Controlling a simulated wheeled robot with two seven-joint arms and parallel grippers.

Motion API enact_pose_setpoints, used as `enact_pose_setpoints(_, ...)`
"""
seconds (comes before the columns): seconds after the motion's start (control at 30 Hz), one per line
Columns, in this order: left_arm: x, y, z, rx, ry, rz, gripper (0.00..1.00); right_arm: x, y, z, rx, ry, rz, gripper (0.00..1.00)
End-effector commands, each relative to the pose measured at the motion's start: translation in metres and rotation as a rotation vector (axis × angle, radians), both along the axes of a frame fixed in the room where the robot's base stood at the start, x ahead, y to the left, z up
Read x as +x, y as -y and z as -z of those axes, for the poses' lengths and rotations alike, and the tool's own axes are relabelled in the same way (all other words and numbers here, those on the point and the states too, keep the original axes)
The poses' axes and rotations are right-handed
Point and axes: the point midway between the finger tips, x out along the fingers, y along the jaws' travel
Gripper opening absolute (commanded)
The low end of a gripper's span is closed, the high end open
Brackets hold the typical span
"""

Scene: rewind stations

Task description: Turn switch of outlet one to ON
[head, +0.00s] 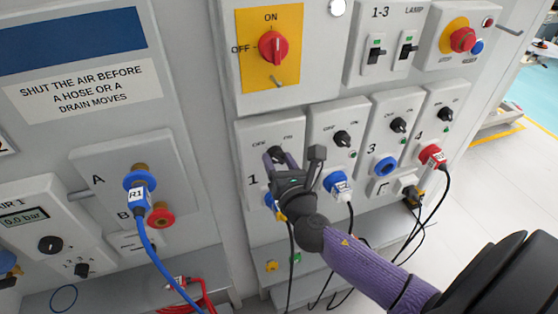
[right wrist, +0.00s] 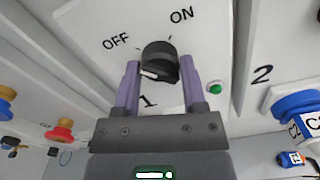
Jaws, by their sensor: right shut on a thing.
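The switch of outlet one is a black knob (right wrist: 158,62) on a light grey panel (head: 243,147) marked 1. OFF is printed at its upper left and ON at its upper right. My right gripper (right wrist: 160,78) is shut on this knob, with one purple finger on each side of it. A white mark shows on the knob's near face; I cannot tell for certain which label the knob points to. A small green light (right wrist: 215,88) sits right of the knob. My left gripper is not in view.
Outlet two's switch (head: 342,138) and blue connector (head: 338,183) are close on the right. Further right are outlet three (head: 385,163) and outlet four's red plug (head: 433,155). A red main switch (head: 273,47) is above. Cables hang below my right gripper.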

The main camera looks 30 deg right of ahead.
Motion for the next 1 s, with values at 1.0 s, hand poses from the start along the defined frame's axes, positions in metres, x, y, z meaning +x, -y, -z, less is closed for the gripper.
enact_pose_setpoints(1.0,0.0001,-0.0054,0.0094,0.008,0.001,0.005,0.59,-0.0003,0.0002,0.0005,0.836,0.201,0.003,0.0)
